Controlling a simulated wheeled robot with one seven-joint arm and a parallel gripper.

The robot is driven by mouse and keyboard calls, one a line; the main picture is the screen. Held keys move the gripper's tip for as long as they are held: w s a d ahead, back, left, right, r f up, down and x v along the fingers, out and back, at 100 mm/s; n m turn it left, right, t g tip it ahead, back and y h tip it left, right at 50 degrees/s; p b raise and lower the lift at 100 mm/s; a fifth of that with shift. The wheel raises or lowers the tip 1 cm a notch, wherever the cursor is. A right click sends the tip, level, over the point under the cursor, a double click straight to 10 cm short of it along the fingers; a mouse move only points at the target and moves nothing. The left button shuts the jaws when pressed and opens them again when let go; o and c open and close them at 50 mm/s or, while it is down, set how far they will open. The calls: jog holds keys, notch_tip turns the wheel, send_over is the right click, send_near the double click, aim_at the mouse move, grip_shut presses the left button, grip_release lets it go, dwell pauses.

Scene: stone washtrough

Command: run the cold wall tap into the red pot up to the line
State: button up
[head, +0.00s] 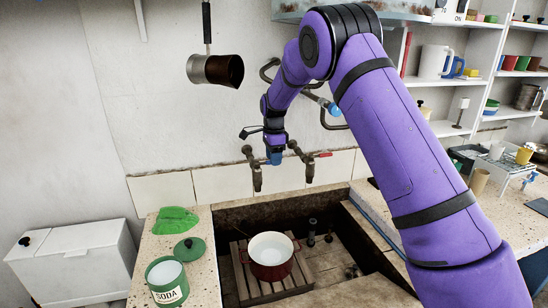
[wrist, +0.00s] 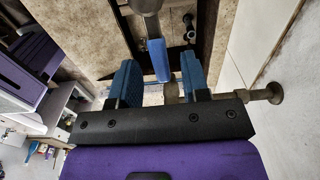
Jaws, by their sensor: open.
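The red pot (head: 283,267) stands upright on a slatted wooden rack (head: 245,283) in the stone trough, its pale inside facing up. I cannot make out a fill line or water level. Two wall taps are above it. The left tap (head: 257,178) is partly behind my gripper; the right tap (head: 308,168) has a red lever (head: 322,155). No stream shows from either spout. My gripper (head: 274,158) is open beside the left tap. In the wrist view a blue lever (wrist: 158,62) shows between the spread fingers of my gripper (wrist: 160,75), with gaps on both sides.
A green SODA tin (head: 166,283), its green lid (head: 189,249) and a green cloth (head: 175,220) lie on the left ledge. A dark pan (head: 215,70) hangs on the wall. Shelves and a counter with crockery (head: 480,182) fill the right side.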

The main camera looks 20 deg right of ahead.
notch_tip(320, 180, up, 11)
dwell(0.4)
jog(key=shift+s+f, duration=0.1)
jog(key=shift+s, duration=0.05)
dwell(1.2)
